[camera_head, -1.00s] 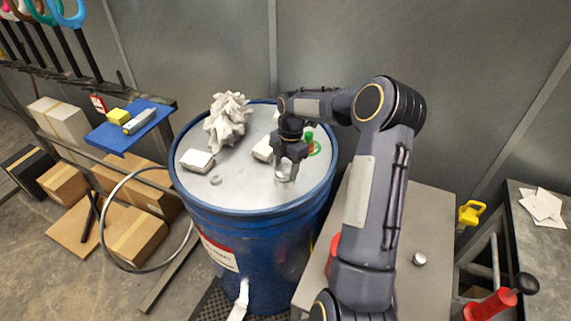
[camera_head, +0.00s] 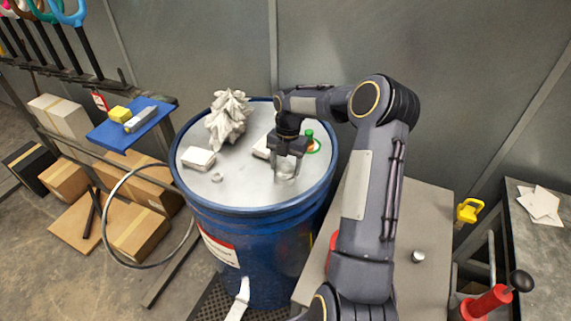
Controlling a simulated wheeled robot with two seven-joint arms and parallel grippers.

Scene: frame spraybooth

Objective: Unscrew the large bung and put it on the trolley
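A blue drum (camera_head: 250,277) with a grey lid stands in the middle. My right gripper (camera_head: 287,172) points down at the lid's right part, its fingers apart on either side of a shiny round fitting, seemingly the large bung (camera_head: 288,171). The fingers partly hide it, and I cannot tell whether they press on it. A smaller round plug (camera_head: 217,177) sits on the lid's left part. A grey flat top (camera_head: 428,215), possibly the trolley, stands right of the drum, partly behind my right arm. My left gripper is not in view.
On the lid are a crumpled pale rag (camera_head: 229,118), a white box (camera_head: 198,158), another pale box (camera_head: 262,148) and a green item (camera_head: 309,136). A small metal knob (camera_head: 418,256) stands on the grey top, which is otherwise mostly clear.

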